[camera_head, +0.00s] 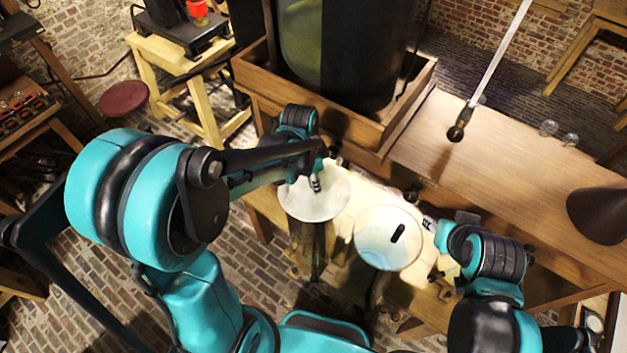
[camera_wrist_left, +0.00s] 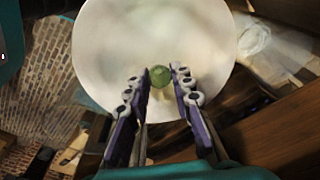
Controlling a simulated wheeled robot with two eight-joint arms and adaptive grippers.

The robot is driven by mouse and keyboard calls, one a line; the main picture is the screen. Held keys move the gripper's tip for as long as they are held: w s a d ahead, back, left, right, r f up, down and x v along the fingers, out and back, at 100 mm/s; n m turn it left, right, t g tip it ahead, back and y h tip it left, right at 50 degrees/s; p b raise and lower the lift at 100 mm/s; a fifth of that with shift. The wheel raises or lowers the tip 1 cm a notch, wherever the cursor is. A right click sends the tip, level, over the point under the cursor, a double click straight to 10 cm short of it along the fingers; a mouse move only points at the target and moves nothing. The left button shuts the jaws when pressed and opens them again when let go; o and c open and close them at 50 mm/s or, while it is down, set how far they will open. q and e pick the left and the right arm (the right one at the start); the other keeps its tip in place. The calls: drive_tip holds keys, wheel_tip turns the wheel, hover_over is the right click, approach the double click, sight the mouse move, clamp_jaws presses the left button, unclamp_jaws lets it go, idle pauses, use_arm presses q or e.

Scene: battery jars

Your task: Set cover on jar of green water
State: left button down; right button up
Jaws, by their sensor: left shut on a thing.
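A round white cover (camera_head: 313,203) shows in the head view, with my left gripper (camera_head: 316,182) over its middle. In the left wrist view the white cover (camera_wrist_left: 110,50) fills the upper middle, and my left gripper (camera_wrist_left: 160,82) is shut on its small green knob (camera_wrist_left: 159,76). A dark, glassy upright shape below the cover may be a jar; whether the cover touches it is unclear. A second pale disc (camera_head: 375,225) with a dark slot-like mark lies to the right. My right gripper (camera_head: 434,250) is beside it, its fingers mostly hidden.
A large dark cylinder (camera_head: 370,50) stands in a wooden tray (camera_head: 285,105) behind the cover. A wooden bench (camera_head: 490,165) extends right, with a dark cone (camera_head: 602,215) and a thin upright rod. A pale glassy round shape (camera_wrist_left: 252,38) shows in the left wrist view.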

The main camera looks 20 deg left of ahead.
use_arm(q)
drive_tip(key=shift+r, duration=0.25)
drive_tip(key=shift+r+p, duration=0.5)
drive_tip(key=shift+r, duration=0.1)
drive_tip(key=shift+f+b, duration=0.85)
drive_tip(key=shift+b, duration=0.05)
idle(0.7)
drive_tip(key=shift+r, duration=0.1)
drive_tip(key=shift+r+p, duration=0.55)
drive_tip(key=shift+r, duration=0.2)
idle(0.8)
drive_tip(key=shift+f+b, duration=0.85)
drive_tip(key=c, duration=1.6)
unclamp_jaws()
